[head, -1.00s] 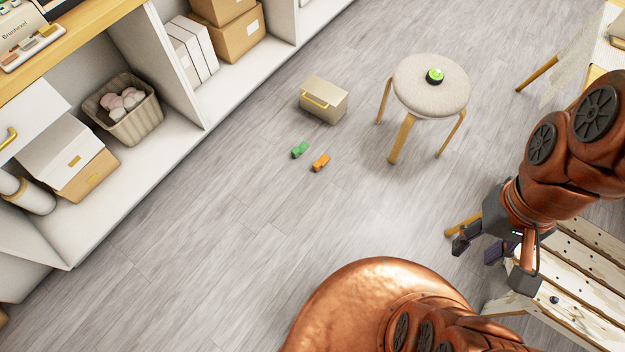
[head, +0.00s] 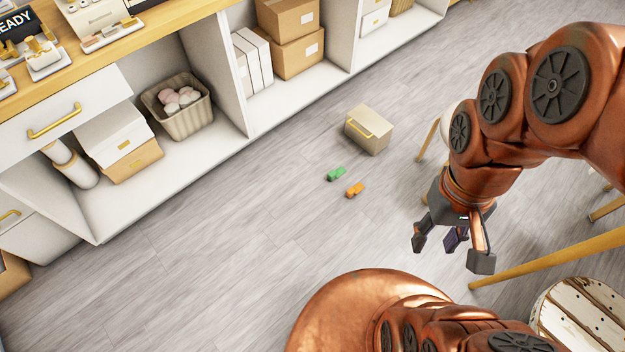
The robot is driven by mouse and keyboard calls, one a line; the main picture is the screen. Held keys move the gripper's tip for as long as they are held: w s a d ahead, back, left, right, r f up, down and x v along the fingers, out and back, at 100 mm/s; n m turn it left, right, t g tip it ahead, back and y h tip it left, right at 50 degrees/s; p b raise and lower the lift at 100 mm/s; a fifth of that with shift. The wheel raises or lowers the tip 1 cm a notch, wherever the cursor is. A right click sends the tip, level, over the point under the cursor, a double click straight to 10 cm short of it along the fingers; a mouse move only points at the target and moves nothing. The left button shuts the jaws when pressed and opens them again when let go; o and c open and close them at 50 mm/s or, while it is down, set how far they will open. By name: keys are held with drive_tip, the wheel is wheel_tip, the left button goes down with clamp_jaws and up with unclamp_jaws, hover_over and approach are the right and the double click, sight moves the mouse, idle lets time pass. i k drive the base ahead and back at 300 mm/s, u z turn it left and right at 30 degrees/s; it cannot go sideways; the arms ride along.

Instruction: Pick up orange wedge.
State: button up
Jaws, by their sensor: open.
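The orange wedge (head: 354,190) is a small orange piece lying on the grey plank floor near the middle of the head view. A similar small green piece (head: 336,173) lies just up and left of it, with a narrow gap between them. My gripper (head: 450,249) is open and empty. It hangs down and to the right of the orange wedge in the picture, apart from it, with bare floor showing between. Nothing hides the orange wedge.
A beige box with a gold handle (head: 368,131) stands on the floor above the wedge. Shelving (head: 212,176) with boxes and a basket (head: 196,119) runs along the left. A round wooden top (head: 583,316) is at lower right. Floor left of the wedge is clear.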

sight(357, 189)
drive_tip(key=u, duration=0.65)
drive_tip(key=i, duration=1)
drive_tip(key=u, duration=0.25)
